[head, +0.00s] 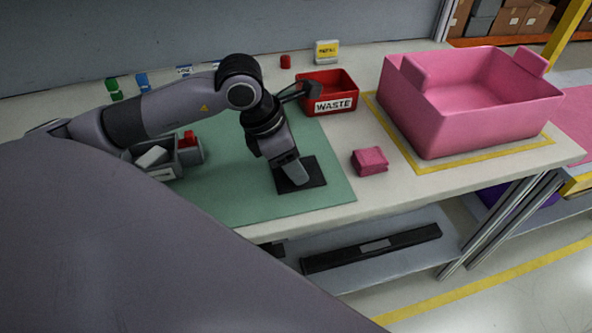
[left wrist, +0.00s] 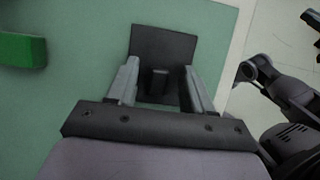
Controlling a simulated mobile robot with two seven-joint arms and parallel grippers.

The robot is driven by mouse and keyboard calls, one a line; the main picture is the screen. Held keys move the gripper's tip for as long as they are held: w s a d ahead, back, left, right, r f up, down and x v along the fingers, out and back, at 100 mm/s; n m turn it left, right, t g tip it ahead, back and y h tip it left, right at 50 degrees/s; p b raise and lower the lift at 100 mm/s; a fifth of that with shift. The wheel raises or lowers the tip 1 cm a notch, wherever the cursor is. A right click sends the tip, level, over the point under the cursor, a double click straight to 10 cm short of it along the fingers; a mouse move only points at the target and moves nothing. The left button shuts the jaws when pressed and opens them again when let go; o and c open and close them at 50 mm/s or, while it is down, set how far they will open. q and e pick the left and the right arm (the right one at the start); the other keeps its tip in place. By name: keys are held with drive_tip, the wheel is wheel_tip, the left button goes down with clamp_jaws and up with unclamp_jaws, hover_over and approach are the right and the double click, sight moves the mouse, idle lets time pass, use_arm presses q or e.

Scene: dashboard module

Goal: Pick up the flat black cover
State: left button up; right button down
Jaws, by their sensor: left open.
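The flat black cover (head: 314,174) lies on the green mat near its front right corner. In the left wrist view the cover (left wrist: 165,45) is a dark square with a small raised block on it. My left gripper (head: 291,180) points down over the cover. In the left wrist view its open fingers (left wrist: 162,88) stand on either side of the raised block, with a gap on each side. Whether the fingertips touch the cover I cannot tell. The gripper hides part of the cover in the head view. My right gripper does not show clearly in either view.
A pink block (head: 370,161) sits right of the mat, near a large pink bin (head: 455,120). A red waste bin (head: 334,104) stands behind. A grey bin (head: 160,172) with parts is at the left. A green block (left wrist: 22,50) lies beside the gripper in the left wrist view.

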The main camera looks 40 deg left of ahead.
use_arm(q)
clamp_jaws()
drive_tip(key=shift+r, duration=0.15)
